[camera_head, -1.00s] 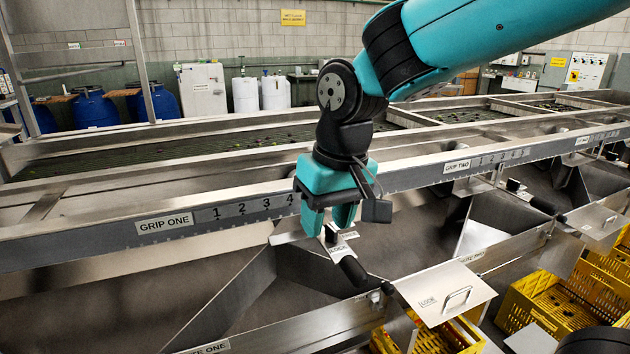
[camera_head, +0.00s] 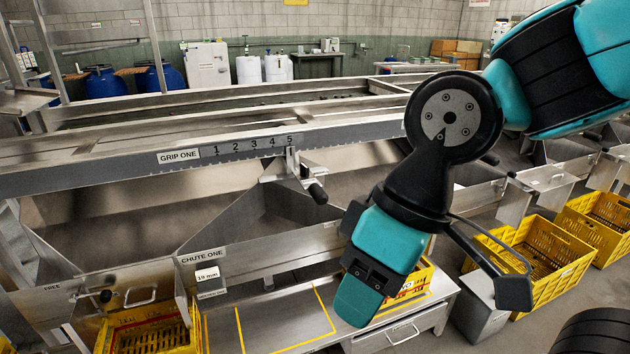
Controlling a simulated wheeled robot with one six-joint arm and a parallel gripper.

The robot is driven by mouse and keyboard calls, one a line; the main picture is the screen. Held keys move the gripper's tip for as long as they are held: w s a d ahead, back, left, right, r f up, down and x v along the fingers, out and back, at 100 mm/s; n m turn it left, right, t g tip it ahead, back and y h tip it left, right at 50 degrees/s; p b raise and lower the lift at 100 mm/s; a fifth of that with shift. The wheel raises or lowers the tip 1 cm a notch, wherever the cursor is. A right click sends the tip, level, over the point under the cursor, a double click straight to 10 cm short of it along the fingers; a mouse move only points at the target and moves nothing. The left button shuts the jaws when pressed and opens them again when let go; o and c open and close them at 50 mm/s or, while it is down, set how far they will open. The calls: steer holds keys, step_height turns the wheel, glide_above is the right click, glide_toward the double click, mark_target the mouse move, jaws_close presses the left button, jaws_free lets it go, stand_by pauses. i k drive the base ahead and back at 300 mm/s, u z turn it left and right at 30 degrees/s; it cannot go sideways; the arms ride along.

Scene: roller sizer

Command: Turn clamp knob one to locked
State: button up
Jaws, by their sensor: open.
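The clamp (camera_head: 293,165) hangs on the grip one rail near the 5 of its scale. A black-ended handle (camera_head: 318,193), most likely clamp knob one, sticks out from it toward the lower right. Its lettering is too small to read here, so I cannot tell its locked mark. My gripper (camera_head: 358,300) points down, well below and right of the handle, apart from it. It is open, seen side-on with one finger hiding the other, and nothing shows in it.
The grip one rail (camera_head: 120,164) crosses the left half. The chute one plate (camera_head: 202,255) and a steel bench with yellow outlines (camera_head: 285,320) lie below. Yellow crates (camera_head: 540,260) stand at right. My gripper partly hides another crate.

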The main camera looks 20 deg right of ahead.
mark_target(304, 171)
steer(key=k, duration=0.1)
steer(key=z, duration=1.2)
steer(key=i, duration=0.65)
steer(key=u, duration=1.15)
steer(key=i, duration=0.5)
steer(key=u, duration=0.05)
